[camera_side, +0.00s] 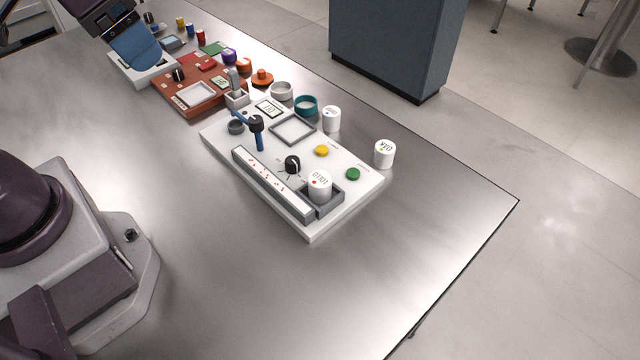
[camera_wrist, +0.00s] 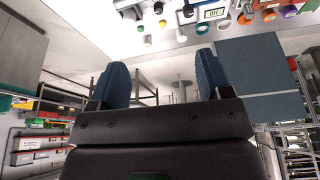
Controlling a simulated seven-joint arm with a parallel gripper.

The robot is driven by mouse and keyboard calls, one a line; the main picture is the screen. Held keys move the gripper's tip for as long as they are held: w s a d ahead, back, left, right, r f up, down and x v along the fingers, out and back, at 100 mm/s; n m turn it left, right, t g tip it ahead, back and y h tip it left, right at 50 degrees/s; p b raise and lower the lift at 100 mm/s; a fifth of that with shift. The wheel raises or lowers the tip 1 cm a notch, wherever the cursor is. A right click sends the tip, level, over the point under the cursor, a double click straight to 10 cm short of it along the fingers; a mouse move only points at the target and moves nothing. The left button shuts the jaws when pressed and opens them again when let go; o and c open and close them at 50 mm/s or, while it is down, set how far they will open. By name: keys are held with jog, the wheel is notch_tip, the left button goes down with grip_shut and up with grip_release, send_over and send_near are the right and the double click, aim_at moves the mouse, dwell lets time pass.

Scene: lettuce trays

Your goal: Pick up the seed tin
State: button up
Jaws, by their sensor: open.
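Three small white tins stand at the white panel (camera_side: 222,138). One tin (camera_side: 320,184) with a red dot sits in a dark square holder on the panel. A second tin (camera_side: 331,119) stands just behind the panel's back edge. A third tin (camera_side: 384,154) with a dark-lettered label stands on the table past the right end. I cannot tell which is the seed tin. My gripper (camera_wrist: 162,82) is open with nothing between its blue fingers. A blue finger shows at the upper left in the side view, far from the tins.
The panel carries a black knob (camera_side: 292,164), a blue-handled lever (camera_side: 257,130), and yellow (camera_side: 321,151) and green (camera_side: 353,174) buttons. A teal ring (camera_side: 306,104) and a pale ring (camera_side: 281,90) stand behind. An orange-red panel (camera_side: 210,104) lies left. The front table is clear.

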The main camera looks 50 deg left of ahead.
jog(key=w+d+f+n+g, duration=0.3)
jog(key=w+d+f, duration=0.3)
jog(key=w, duration=0.2)
jog(key=n, duration=1.3)
send_near(320, 178)
jog(key=shift+g, duration=0.4)
jog(key=f, duration=1)
jog(key=shift+w+d+f, duration=0.15)
jog(key=shift+w, duration=0.2)
jog(key=c, duration=1)
